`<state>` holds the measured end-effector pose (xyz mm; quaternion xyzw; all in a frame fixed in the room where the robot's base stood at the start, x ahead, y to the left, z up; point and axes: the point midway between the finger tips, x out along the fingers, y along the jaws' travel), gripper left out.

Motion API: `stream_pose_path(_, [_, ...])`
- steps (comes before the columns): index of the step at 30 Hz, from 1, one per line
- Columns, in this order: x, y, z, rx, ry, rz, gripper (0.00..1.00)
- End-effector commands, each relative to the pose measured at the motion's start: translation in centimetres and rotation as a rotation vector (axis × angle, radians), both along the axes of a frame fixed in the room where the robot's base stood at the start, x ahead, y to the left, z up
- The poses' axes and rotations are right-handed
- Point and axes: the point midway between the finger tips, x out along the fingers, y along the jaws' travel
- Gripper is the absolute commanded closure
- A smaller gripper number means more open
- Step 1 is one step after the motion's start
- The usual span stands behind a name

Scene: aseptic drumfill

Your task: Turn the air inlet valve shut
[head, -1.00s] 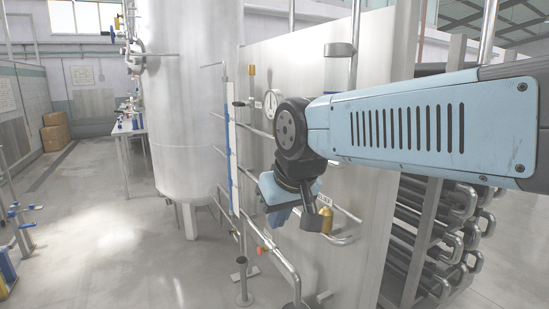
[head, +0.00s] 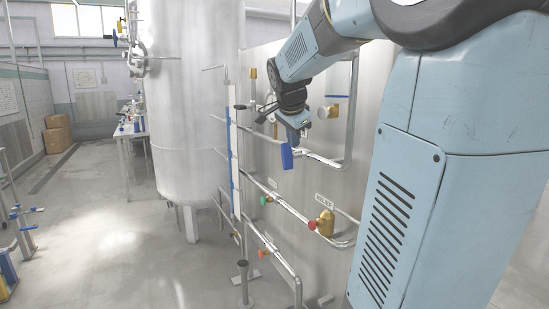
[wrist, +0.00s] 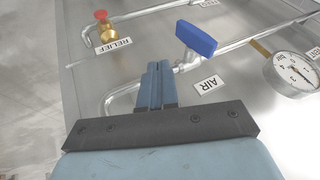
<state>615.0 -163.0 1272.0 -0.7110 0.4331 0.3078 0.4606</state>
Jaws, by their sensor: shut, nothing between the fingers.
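The air inlet valve has a flat blue handle (wrist: 197,38) on a metal pipe, beside the "AIR" label (wrist: 208,84) in the wrist view. The handle looks crosswise to its pipe. In the head view the same blue handle (head: 287,157) stands nearly upright in front of the steel panel. My gripper (wrist: 158,66) is shut and empty, with its fingertips just left of and below the handle in the wrist view. They look apart from it there. In the head view my gripper (head: 296,133) is right above the handle, and I cannot tell the exact gap.
A brass relief valve with a red knob (wrist: 101,15) and a pressure gauge (wrist: 292,72) flank the handle. Pipes with a green knob (head: 264,200) and a red knob (head: 312,224) run lower on the panel. A large steel tank (head: 190,110) stands left; floor left is open.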

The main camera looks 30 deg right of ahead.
Motion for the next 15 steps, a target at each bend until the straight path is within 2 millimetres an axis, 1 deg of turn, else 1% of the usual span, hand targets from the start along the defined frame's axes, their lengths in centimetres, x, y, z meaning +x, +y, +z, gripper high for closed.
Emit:
stream_pose_path(5, [0.8, -0.7, -1.2, 0.004, -0.001, -0.011, 1.0])
stream_pose_path(15, [3.2, -2.6, -6.1, 0.003, 0.001, -0.01, 1.0])
